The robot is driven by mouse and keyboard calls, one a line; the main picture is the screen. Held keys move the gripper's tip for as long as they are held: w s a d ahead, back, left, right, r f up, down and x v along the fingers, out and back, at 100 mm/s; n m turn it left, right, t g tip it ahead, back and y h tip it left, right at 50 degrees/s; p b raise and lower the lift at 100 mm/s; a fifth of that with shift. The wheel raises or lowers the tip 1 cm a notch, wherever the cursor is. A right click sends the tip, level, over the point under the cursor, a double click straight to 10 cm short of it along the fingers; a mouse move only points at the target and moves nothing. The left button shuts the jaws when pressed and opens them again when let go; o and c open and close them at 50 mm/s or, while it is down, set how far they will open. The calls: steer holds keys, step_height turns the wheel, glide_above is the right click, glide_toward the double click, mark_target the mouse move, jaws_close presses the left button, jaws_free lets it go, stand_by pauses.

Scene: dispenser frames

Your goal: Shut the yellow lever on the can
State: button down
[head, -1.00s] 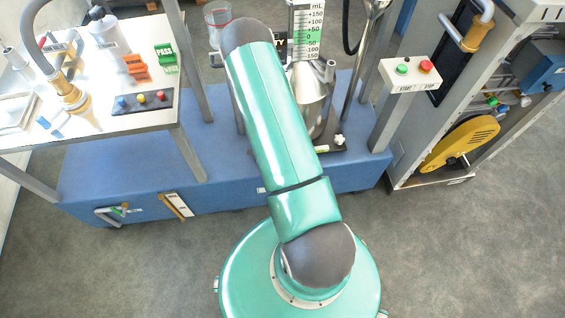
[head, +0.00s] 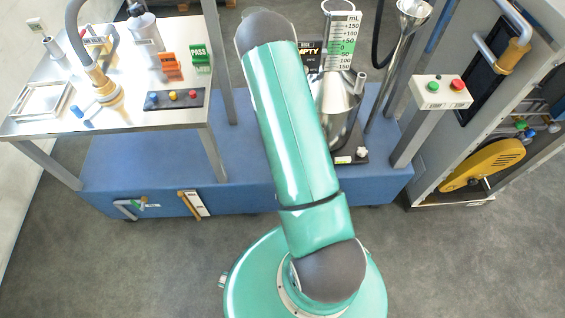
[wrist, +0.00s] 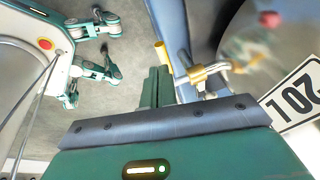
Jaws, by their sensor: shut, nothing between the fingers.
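In the wrist view my gripper (wrist: 157,78) shows as two green fingers held together, with nothing between them. A short yellow bar (wrist: 160,52), which looks like the lever, stands just past the fingertips; I cannot tell whether they touch. A brass valve (wrist: 205,73) with silver parts is right of the fingers, beside a blue upright edge. A large curved shiny surface (wrist: 240,45) at the right may be the can. In the head view a shiny metal can (head: 336,112) stands behind my arm, partly covered. My gripper is hidden there.
A white plate with large digits (wrist: 297,97) is at the wrist view's right edge. In the head view a steel table (head: 130,118) stands left, a button box (head: 441,98) and a cabinet with a yellow wheel guard (head: 485,165) right. Grey floor (head: 120,270) is clear in front.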

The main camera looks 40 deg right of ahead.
steer(key=w+a+r, duration=0.2)
steer(key=a+r, duration=0.3)
steer(key=shift+w+a+r, duration=0.2)
steer(key=shift+r, duration=0.2)
stand_by(0.6)
